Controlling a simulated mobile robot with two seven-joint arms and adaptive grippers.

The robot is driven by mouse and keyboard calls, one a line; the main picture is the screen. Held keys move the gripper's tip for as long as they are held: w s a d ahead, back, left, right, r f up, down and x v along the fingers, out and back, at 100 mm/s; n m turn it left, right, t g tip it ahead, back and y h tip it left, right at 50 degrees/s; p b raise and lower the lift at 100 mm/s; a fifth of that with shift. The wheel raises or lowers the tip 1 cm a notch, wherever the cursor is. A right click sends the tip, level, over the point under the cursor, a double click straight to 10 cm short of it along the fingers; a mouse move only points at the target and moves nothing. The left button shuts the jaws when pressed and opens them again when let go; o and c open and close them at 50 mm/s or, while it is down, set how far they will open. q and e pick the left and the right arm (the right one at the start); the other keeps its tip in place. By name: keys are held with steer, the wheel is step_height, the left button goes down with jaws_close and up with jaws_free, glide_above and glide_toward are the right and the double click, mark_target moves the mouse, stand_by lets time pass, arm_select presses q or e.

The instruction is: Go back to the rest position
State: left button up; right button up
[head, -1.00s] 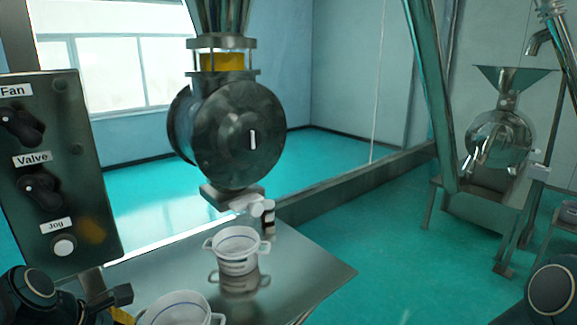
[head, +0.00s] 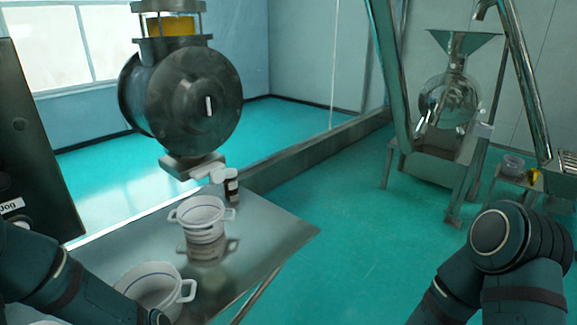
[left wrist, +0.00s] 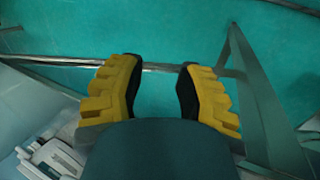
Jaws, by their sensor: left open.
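My left gripper (left wrist: 160,92) shows in the left wrist view with its two yellow and black fingers apart and nothing between them. Below it are the teal floor and metal frame bars. In the head view my left arm comes in at the lower left, and its gripper cannot be made out there.
A steel table (head: 285,238) holds two white handled pots, one under the valve outlet (head: 203,222) and one nearer me (head: 152,284). A small bottle (head: 231,186) stands behind. A control panel (head: 30,150) is at left. A steel mill (head: 447,100) stands back right. The middle floor is clear.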

arm_select(q)
steer(key=s+d+f+m, duration=0.4)
steer(key=d+f+m, duration=0.4)
steer(key=d+f, duration=0.2)
step_height(320, 180, down, 9)
steer(key=s+g+b, duration=0.1)
steer(key=s+b, duration=0.1)
steer(key=b, duration=0.8)
steer(key=shift+f+h, duration=0.15)
steer(key=shift+h, duration=0.25)
arm_select(e)
step_height(320, 180, down, 10)
steer(key=s, duration=0.2)
steer(key=shift+a+f+g, duration=0.15)
steer(key=shift+a+g, duration=0.1)
steer(key=shift+g, duration=0.15)
arm_select(q)
steer(key=shift+s+d, duration=0.1)
arm_select(e)
steer(key=shift+s, duration=0.1)
